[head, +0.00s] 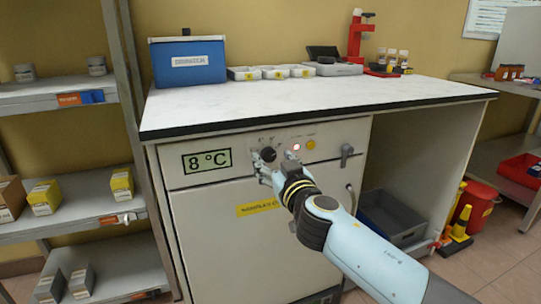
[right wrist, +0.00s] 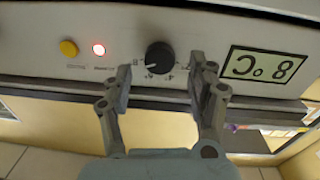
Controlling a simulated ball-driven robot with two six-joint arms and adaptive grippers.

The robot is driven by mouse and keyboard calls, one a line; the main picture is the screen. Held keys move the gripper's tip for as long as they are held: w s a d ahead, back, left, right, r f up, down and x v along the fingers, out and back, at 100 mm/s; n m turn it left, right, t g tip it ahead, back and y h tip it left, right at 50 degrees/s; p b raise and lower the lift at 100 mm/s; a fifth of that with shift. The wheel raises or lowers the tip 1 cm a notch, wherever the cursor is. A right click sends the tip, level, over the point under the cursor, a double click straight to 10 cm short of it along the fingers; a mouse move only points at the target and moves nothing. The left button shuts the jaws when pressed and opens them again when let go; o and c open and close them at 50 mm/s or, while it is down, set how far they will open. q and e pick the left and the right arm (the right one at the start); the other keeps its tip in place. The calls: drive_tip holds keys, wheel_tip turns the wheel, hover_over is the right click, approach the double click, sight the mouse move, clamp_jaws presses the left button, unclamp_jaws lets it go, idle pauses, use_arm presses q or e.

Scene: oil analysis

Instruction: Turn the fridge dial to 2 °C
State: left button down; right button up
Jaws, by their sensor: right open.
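The fridge (head: 225,240) stands under the worktop, with a control panel across its top. Its display (head: 207,160) reads 8 °C; it shows upside down in the right wrist view (right wrist: 263,66). The black round dial (head: 269,154) is to the right of the display. In the right wrist view the dial (right wrist: 159,57) lies between the two fingertips of my right gripper (right wrist: 160,74). My right gripper (head: 275,161) is open, with one finger on either side of the dial and visible gaps to it. I cannot tell its exact depth from the panel. My left gripper is not in view.
A red light (head: 296,147), a yellow button (head: 310,145) and a grey handle (head: 347,152) sit right of the dial. The worktop (head: 300,98) overhangs the panel. A blue box (head: 188,66) stands on it. A grey bin (head: 392,215) is below right.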

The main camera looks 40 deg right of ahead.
sight(268, 155)
drive_tip(key=shift+x, duration=1.2)
drive_tip(key=shift+f, duration=0.1)
drive_tip(key=c, duration=1.1)
